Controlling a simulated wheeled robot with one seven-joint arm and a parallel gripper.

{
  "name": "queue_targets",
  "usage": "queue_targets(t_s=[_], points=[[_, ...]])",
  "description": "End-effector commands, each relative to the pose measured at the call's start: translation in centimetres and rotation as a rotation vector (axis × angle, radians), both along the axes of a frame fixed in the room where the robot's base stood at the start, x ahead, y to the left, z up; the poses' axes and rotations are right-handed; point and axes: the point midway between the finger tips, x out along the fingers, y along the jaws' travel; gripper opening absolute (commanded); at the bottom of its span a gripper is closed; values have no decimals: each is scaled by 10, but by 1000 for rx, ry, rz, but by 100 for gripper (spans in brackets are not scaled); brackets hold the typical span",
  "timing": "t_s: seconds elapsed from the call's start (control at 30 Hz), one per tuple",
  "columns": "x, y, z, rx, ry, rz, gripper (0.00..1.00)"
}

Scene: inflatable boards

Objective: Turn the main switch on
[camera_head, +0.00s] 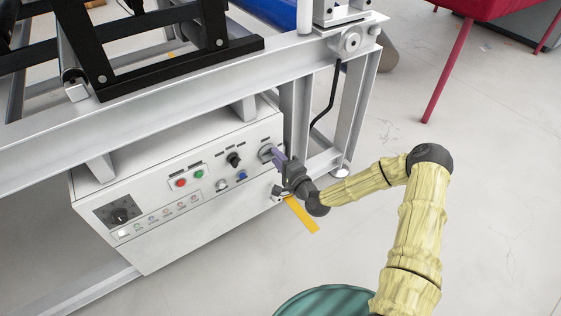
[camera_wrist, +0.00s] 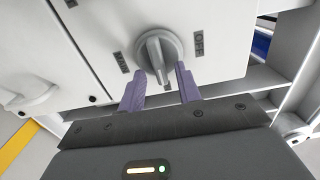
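The knob's ridge stands roughly upright in that view. My gripper (camera_wrist: 160,88) is open, with one purple finger to each side of the knob's lower end. I cannot tell whether either finger touches it.
The white control box (camera_head: 150,245) carries a red button (camera_head: 181,183), a green button (camera_head: 199,174), a black knob (camera_head: 233,159) and a dial (camera_head: 119,215). Grey frame legs (camera_head: 352,120) stand to the right.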

Motion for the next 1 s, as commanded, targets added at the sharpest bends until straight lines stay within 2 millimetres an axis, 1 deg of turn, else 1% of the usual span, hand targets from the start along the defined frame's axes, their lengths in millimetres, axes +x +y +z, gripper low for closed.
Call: queue_targets(t_s=[0.17,0.27,0.9,1.0], points=[[-7,-6,1,-1,-1,-1,34],[-18,-13,2,-1,2,-1,34],[-122,-83,2,1,4,-2,34],[-134,-91,1,1,3,-2,34]])
